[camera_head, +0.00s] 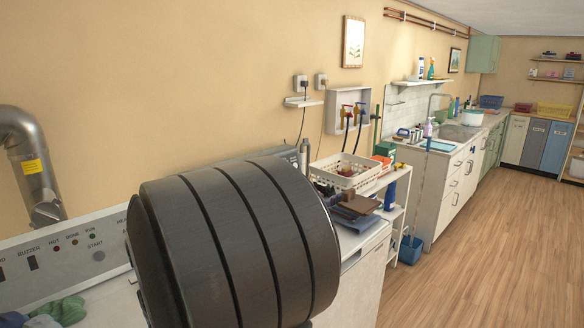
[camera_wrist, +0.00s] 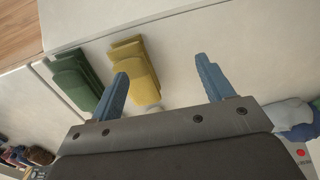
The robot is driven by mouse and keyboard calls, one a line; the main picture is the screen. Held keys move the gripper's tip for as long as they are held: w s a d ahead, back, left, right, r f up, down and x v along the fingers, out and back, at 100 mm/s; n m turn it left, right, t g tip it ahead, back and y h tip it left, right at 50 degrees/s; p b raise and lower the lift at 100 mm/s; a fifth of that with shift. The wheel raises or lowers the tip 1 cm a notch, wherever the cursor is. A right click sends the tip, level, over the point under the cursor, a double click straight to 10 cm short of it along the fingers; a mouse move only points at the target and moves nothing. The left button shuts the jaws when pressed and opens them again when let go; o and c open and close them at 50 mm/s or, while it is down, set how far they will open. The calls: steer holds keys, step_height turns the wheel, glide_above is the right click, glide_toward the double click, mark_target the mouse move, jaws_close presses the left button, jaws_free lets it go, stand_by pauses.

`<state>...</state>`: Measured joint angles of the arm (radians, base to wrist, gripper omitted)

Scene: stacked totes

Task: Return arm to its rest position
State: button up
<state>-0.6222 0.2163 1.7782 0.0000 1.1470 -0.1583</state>
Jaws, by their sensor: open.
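My gripper's fingers do not show in the head view.
A grey-white machine panel (camera_head: 65,250) stands at the left, with green cloth (camera_head: 65,310) at its foot. A white basket (camera_head: 345,172) sits on a trolley right of my arm. A sink counter (camera_head: 450,150) runs along the wall. The wooden floor (camera_head: 480,265) at right is clear.

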steer(key=a+f, duration=0.2)
steer(key=a, duration=0.1)
steer(key=s+a+f, duration=0.1)
steer(key=a, duration=0.1)
steer(key=shift+a+f, duration=0.1)
steer(key=shift+f, duration=0.05)
